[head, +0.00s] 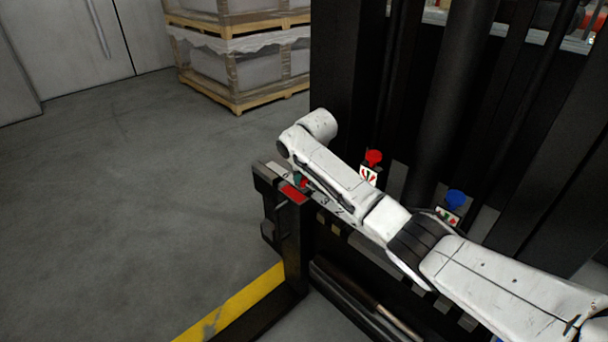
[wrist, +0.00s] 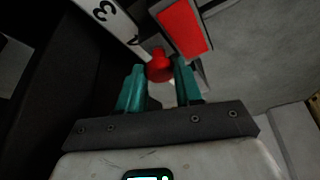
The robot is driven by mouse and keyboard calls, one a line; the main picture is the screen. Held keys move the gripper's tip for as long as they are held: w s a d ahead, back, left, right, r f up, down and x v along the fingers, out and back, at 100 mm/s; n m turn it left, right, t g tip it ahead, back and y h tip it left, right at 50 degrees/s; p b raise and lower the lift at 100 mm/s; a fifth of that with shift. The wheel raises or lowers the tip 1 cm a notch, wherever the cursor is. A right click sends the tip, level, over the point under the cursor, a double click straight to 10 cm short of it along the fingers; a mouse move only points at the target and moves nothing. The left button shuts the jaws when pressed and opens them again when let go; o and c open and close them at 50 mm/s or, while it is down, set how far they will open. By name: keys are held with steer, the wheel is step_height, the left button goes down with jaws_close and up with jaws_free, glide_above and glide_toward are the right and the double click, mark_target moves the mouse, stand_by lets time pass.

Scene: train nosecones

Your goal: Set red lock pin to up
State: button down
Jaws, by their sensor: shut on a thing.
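My gripper (wrist: 160,85), with teal fingers, is shut on a small red knob, the red lock pin (wrist: 159,66), in the wrist view. The knob sits between the fingertips, beside a red rectangular patch (wrist: 184,28). In the head view my gripper (head: 300,181) is mostly hidden under my white arm, at the left end of the black carriage. A bit of red shows at its fingers there. The pin's shaft is hidden, so I cannot tell whether it is up or down.
A red knob (head: 374,157) and a blue knob (head: 455,199) stand on the machine behind my arm, each by a small label. A white plate with numbers (wrist: 108,14) runs beside the pin. Wrapped pallets (head: 240,75) stand at the back. Floor at left is clear.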

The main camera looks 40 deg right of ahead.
steer(key=shift+r+p, duration=1.45)
steer(key=shift+p, duration=0.1)
steer(key=c, duration=1)
jaws_free()
steer(key=shift+r, duration=0.1)
steer(key=shift+o, duration=1.2)
steer(key=p+v, duration=0.3)
steer(key=v, duration=0.7)
steer(key=shift+s+r+p, duration=0.15)
steer(key=shift+r+p, duration=0.1)
steer(key=shift+p, duration=0.05)
